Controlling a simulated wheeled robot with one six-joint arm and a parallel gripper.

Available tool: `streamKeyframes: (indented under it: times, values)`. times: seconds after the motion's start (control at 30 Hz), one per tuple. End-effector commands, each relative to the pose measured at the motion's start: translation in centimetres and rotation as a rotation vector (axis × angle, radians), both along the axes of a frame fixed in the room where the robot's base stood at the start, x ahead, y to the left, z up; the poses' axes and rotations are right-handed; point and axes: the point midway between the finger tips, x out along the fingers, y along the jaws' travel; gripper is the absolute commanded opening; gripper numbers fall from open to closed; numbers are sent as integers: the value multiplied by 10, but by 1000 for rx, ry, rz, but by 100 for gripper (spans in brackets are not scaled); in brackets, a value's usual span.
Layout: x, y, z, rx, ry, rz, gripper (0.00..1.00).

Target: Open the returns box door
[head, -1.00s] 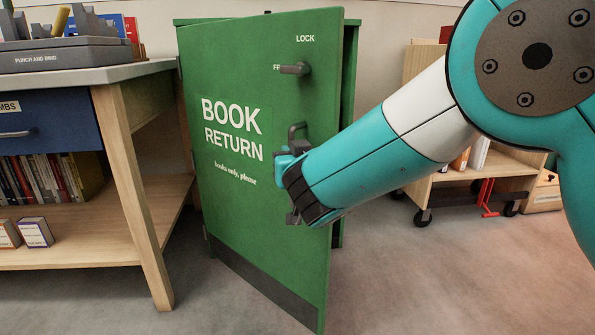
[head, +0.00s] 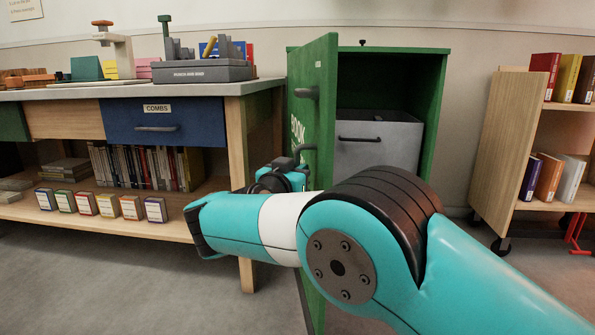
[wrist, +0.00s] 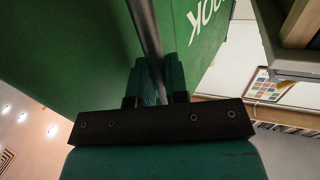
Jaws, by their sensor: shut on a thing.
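The green returns box (head: 397,50) stands open, its door (head: 322,120) swung out toward me and seen almost edge-on in the head view. Inside is a grey bin (head: 376,150) with a dark handle. My gripper (head: 282,178) is at the door's outer face, shut on the dark door handle (head: 303,150). In the wrist view my gripper's fingers (wrist: 158,80) close around the handle bar (wrist: 146,30), with the green door (wrist: 75,45) behind. The lock lever (head: 306,92) shows higher on the door. The fingertips are partly hidden by my arm in the head view.
A workbench (head: 130,93) with a blue drawer (head: 165,121) and shelved books stands left, close to the door's outer side. A wooden book cart (head: 507,150) stands right. Grey floor (head: 120,285) is clear in front of the bench.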

Motion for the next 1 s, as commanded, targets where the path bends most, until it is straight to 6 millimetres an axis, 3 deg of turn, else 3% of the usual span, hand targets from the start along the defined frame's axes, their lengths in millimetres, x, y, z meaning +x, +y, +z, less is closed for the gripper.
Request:
streamKeyframes:
  times: [0.57,0.6,0.7,1.0]
  values:
    - [6,-3,1,-2,-2,-28,0]
    - [6,-3,1,-1,-3,-27,17]
    - [5,-2,1,-1,-3,-28,39]
    - [3,2,1,-1,-2,-25,39]
